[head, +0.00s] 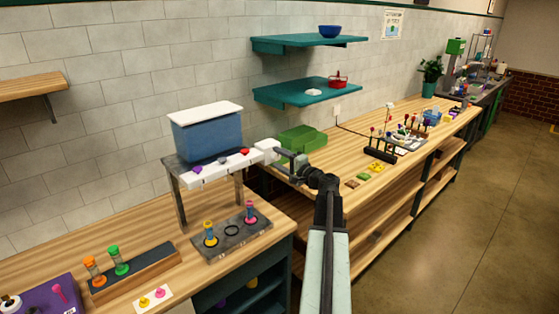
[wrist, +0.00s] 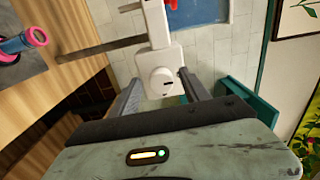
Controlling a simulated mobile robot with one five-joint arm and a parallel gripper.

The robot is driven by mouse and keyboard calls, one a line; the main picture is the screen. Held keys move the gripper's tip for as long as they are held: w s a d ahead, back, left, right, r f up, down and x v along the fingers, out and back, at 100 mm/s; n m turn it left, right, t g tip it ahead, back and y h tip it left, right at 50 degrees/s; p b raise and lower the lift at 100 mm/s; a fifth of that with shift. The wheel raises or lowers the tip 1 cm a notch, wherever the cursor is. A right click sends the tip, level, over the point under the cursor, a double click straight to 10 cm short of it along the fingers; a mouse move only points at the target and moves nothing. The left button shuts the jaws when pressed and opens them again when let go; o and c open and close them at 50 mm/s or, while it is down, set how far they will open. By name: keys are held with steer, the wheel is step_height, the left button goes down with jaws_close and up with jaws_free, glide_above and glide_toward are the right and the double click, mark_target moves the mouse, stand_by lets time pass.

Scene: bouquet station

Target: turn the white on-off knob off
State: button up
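The white on-off knob (wrist: 161,80) shows in the wrist view as a round white disc with a small dark mark, on the end of a white panel (wrist: 168,54). In the head view the white panel (head: 218,169) runs along the front of a stand under a blue tank. My gripper (wrist: 164,86) is open, with one dark finger on each side of the knob in the picture and a gap on both sides. In the head view my gripper (head: 284,152) is at the panel's right end, and it partly hides the knob there.
A grey tray (head: 232,236) with coloured vials stands below. A green box (head: 303,138) is close behind my gripper. Teal shelves (head: 305,92) hang above.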

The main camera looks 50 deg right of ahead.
steer(key=s, duration=0.8)
steer(key=shift+a, duration=0.25)
steer(key=w+a+f+n+g+y, duration=0.25)
steer(key=w+a+f, duration=0.2)
steer(key=a, duration=0.65)
steer(key=w+a+f+n+g+y, duration=0.25)
steer(key=a+f+n+g, duration=0.2)
steer(key=a, duration=0.65)
steer(key=w+a+f+n+g+y, duration=0.25)
steer(key=w+a+f, duration=0.2)
steer(key=a, duration=0.65)
steer(key=s+a+f+n+g+h, duration=0.3)
steer(key=s+a+f+n+g, duration=0.1)
steer(key=a, duration=0.6)
steer(key=s+a+f+n+g+h, duration=0.3)
steer(key=s+a+f+n+g, duration=0.1)
steer(key=a, duration=0.7)
steer(key=s+f+n, duration=0.1)
steer(key=s+f, duration=0.1)
steer(key=s, duration=0.1)
steer(key=shift+s+f, duration=0.15)
steer(key=shift+s, duration=0.05)
